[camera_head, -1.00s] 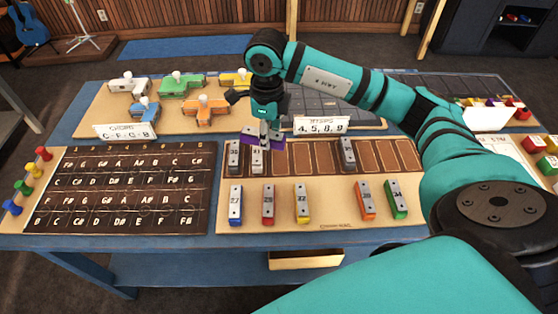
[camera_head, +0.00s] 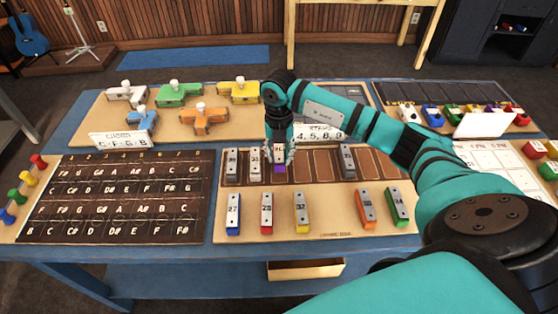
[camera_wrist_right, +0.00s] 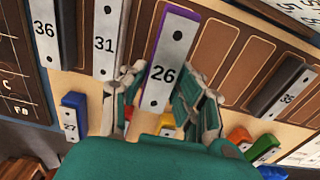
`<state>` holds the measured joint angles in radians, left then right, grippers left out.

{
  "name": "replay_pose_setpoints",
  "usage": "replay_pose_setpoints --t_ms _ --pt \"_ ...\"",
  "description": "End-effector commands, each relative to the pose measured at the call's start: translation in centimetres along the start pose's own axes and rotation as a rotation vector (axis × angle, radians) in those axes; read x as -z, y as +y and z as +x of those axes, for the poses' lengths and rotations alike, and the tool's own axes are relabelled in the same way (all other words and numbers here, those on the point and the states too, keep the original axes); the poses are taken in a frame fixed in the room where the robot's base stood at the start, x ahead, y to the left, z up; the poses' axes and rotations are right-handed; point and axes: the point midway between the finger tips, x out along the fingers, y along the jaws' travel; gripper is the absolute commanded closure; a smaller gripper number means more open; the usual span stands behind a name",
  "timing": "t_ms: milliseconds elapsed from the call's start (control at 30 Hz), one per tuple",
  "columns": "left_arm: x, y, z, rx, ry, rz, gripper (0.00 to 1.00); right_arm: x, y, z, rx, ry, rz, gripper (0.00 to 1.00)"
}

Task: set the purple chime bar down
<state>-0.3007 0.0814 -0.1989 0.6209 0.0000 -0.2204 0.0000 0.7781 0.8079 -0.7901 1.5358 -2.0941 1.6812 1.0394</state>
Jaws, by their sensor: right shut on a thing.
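The purple chime bar (camera_head: 279,168), with a silver top plate, is between the fingers of my right gripper (camera_head: 279,157). It also shows in the right wrist view (camera_wrist_right: 167,62), where its plate reads 26. My right gripper is shut on it. The bar is lined up with the dark slotted rail (camera_head: 325,164), just right of the bar marked 31 (camera_wrist_right: 107,35). I cannot tell whether it touches the slot floor; its near end shows purple below the fingers. My left gripper is not in view.
A bar marked 36 (camera_wrist_right: 45,32) stands left of bar 31, and another dark bar (camera_head: 347,160) sits farther right in the rail. Empty slots lie between. In front are blue (camera_head: 233,215), red (camera_head: 267,213), yellow (camera_head: 301,212), orange (camera_head: 366,208) and green (camera_head: 397,206) bars.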

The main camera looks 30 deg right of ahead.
Motion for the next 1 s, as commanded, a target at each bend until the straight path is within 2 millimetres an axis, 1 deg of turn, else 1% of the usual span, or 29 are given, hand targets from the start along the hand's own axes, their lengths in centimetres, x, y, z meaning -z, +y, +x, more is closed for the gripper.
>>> replay_pose_setpoints --t_ms 233,600,633,700,800,1000 --pt "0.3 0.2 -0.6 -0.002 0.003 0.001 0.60 0.1 -0.1 3.2 0.003 0.003 -0.001 1.00" --pt "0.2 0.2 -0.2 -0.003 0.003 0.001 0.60 0.1 0.0 3.9 0.001 0.000 -0.002 1.00" --pt "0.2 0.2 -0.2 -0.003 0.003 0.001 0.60 0.1 0.0 3.9 0.001 0.000 -0.002 0.70" --pt "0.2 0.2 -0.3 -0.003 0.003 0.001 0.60 0.1 0.0 3.8 0.001 0.000 -0.002 0.61" --pt "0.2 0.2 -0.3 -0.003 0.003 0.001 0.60 0.1 0.0 3.8 0.002 0.000 -0.002 0.48" --pt "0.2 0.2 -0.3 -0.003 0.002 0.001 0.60 0.1 0.0 3.8 0.002 0.000 -0.002 0.48"
